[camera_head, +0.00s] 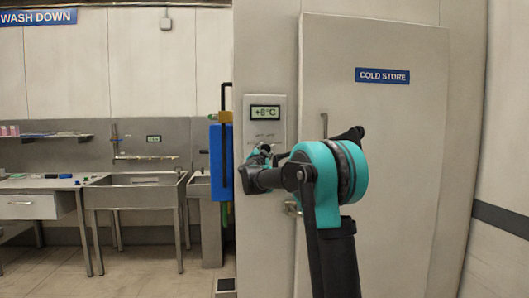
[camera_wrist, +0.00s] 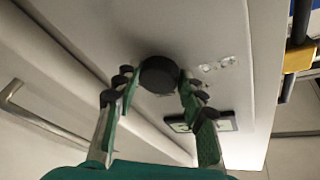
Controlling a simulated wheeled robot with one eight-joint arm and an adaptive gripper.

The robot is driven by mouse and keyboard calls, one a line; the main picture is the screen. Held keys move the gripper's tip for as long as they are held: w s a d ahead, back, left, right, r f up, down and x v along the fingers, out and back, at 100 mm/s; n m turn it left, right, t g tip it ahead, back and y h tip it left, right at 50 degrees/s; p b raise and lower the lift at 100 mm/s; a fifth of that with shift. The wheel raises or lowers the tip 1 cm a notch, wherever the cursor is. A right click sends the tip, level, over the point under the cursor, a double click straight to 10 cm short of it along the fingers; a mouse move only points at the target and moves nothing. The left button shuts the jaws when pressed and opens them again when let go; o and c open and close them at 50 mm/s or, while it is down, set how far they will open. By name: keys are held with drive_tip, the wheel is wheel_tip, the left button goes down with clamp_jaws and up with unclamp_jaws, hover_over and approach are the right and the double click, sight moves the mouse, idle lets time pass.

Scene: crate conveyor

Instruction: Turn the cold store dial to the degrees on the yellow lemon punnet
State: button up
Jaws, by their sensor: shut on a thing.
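The cold store dial (camera_wrist: 158,75) is a round black knob on a pale wall panel (camera_head: 279,104). In the wrist view it sits between the two fingertips of my gripper (camera_wrist: 157,84), which is shut on it. In the head view my gripper (camera_head: 258,158) is at the lower part of the panel and hides the dial. The display (camera_head: 265,113) above appears to read +8°C; it also shows in the wrist view (camera_wrist: 200,122), unreadable there. No yellow lemon punnet can be seen.
The closed door with the COLD STORE sign (camera_head: 382,76) and a vertical handle (camera_head: 324,126) is right of the panel. A steel sink (camera_head: 135,181) and worktable stand further left.

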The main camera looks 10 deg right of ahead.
drive_tip(key=o, duration=1.2)
drive_tip(key=shift+c, duration=0.2)
drive_tip(key=v, duration=1.2)
drive_tip(key=shift+f, duration=0.2)
drive_tip(key=s+a+f+n+g+y, duration=0.25)
drive_tip(key=s+f+n+y, duration=0.45)
drive_tip(key=f, duration=0.4)
drive_tip(key=s+a+f+n+g+y, duration=0.1)
drive_tip(key=s+f+n+g+y, duration=0.3)
drive_tip(key=s+f, duration=0.55)
drive_tip(key=s+d+f+g+h, duration=0.1)
drive_tip(key=s+d+f, duration=0.3)
drive_tip(key=s+f, duration=0.4)
drive_tip(key=s+d+f+n+g+h, duration=0.1)
drive_tip(key=s+d+f+g+h, duration=0.1)
drive_tip(key=s+f, duration=0.6)
drive_tip(key=s+d+f+g+h, duration=0.1)
drive_tip(key=s+d+f+g, duration=0.4)
drive_tip(key=s+f, duration=0.4)
drive_tip(key=s, duration=0.3)
drive_tip(key=shift+d, duration=0.35)
